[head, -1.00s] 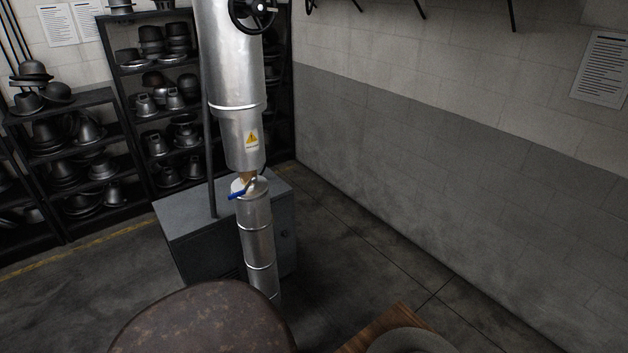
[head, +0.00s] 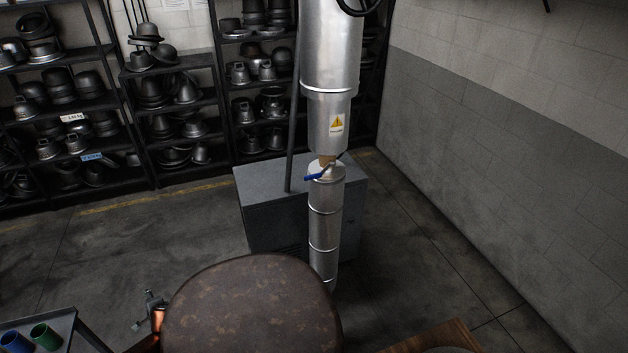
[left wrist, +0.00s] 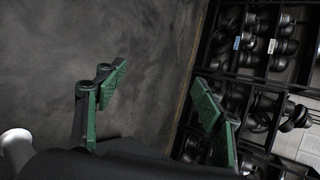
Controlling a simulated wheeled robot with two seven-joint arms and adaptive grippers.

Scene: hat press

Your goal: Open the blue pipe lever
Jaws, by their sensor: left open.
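The blue pipe lever (head: 315,177) sits on the silver vertical pipe (head: 326,218) in the head view, just below a brass-coloured joint (head: 327,161). Its blue handle sticks out to the left and slopes slightly down. My left gripper (left wrist: 160,98) shows in the left wrist view with its green-padded fingers wide apart and nothing between them. The lever is not in the left wrist view.
A grey cabinet (head: 270,200) stands behind the pipe. A large round brown surface (head: 250,310) fills the near middle. Black shelves of metal hat forms (head: 180,120) line the back. A small table with cups (head: 70,322) is at lower left. The floor left of the cabinet is clear.

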